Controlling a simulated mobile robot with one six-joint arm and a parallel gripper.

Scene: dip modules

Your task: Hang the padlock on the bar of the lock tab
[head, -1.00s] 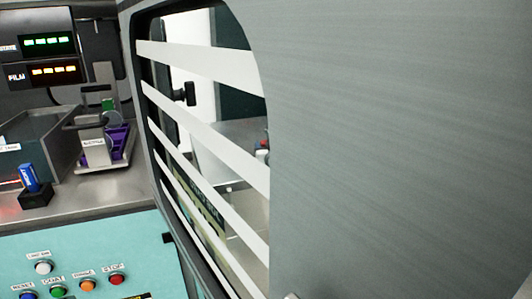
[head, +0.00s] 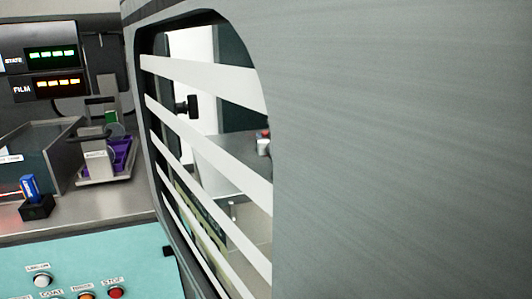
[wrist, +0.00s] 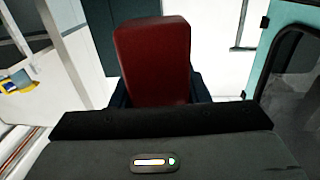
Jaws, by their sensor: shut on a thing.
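A red block-shaped body, which I take to be the padlock (wrist: 153,55), stands upright in the wrist view. My gripper (wrist: 158,88) is shut on it, with a dark finger showing at each side of its lower part. The shackle does not show. My gripper and the padlock are not in the head view. I cannot make out the lock tab or its bar in either view.
In the head view a large grey panel (head: 400,150) fills the right side, beside a dark-framed window with white stripes (head: 210,135). Left are a teal button console (head: 85,262), a blue item in a black holder (head: 37,205) and a purple tray (head: 122,155). The wrist view shows a teal-framed door or window (wrist: 285,65) at right.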

